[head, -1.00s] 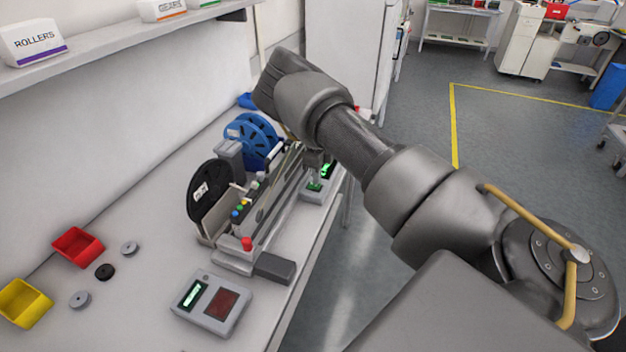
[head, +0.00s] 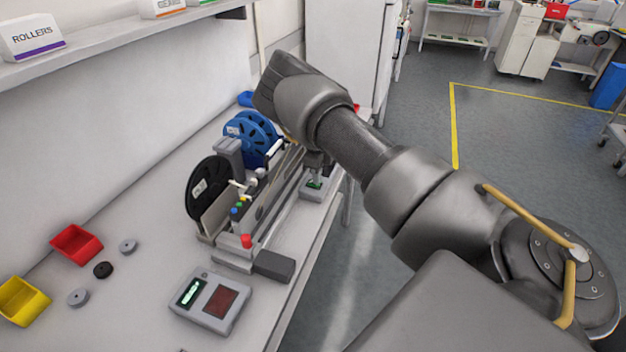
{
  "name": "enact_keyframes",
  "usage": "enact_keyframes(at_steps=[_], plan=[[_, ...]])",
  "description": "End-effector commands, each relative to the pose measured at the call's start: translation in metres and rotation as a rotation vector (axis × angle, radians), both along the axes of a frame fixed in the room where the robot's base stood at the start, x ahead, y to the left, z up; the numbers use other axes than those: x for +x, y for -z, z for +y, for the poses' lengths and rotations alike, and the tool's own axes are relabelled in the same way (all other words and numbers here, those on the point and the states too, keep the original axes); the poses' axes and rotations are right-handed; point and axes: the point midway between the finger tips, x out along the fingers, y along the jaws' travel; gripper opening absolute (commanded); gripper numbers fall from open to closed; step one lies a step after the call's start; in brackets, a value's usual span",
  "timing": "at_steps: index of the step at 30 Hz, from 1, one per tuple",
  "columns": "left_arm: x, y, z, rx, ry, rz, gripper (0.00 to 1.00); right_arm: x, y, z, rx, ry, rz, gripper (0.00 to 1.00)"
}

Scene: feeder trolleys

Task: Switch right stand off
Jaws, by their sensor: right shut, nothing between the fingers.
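A grey stand (head: 313,190) with a green panel lies on the bench beyond the feeder, partly hidden by my right arm and gripper. My right gripper (head: 315,176) is shut and empty, pointing down at this stand. I cannot tell whether its fingertips touch the panel. A second grey stand (head: 211,301) lies at the near end of the bench, with a lit green-white display (head: 190,292) and a dark red panel (head: 220,301). My left gripper is not in view.
The feeder (head: 250,215) with a black reel (head: 205,198) and a blue reel (head: 252,136) stands between the two stands. A red bin (head: 76,244), a yellow bin (head: 22,302) and small rollers lie at left. A shelf (head: 110,38) overhangs the bench.

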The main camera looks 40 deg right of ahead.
Motion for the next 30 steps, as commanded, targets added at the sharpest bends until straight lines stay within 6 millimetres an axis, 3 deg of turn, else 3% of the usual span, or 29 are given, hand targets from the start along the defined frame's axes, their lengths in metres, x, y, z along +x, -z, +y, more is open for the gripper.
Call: enact_keyframes(at_steps=[8, 30], plan=[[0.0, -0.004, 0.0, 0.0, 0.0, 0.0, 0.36, -0.001, -0.003, 0.001, 0.003, -0.001, 0.003, 0.0], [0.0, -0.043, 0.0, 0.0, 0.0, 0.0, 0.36, -0.001, -0.066, 0.0, 0.001, 0.001, 0.002, 0.0]])
